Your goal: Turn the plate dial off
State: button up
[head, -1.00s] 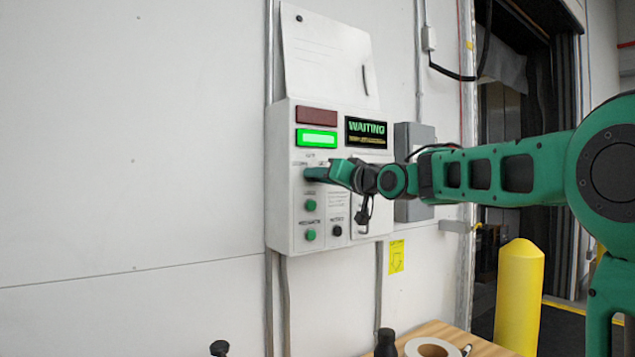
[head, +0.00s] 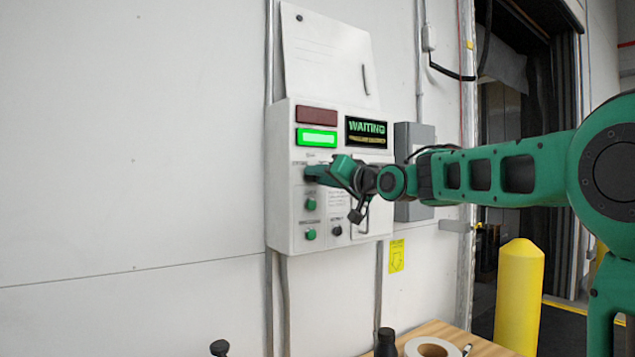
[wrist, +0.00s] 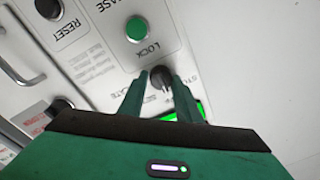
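The plate dial (wrist: 160,77) is a small black knob, seen in the wrist view between my fingertips. In the head view my gripper hides it. My gripper (wrist: 163,84) has one finger on each side of the knob, closed against it; it also shows in the head view (head: 312,173) at the upper left of the control panel's buttons. The white control panel (head: 283,222) is on the wall. Lettering around the dial is partly covered by the fingers, so its pointer setting cannot be read.
A green button (wrist: 137,29) and black reset knob (wrist: 48,8) lie near the dial. A lit green lamp (head: 317,138), dark red lamp (head: 316,115) and "WAITING" display (head: 366,132) are above. A yellow bollard (head: 519,295) and wooden table (head: 455,334) stand below right.

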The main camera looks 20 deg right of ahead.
jog(key=shift+o, duration=1.4)
jog(key=shift+d, duration=0.2)
jog(key=shift+a, duration=0.1)
jog(key=v, duration=1)
jog(key=shift+s, duration=0.3)
jog(key=shift+f, duration=0.1)
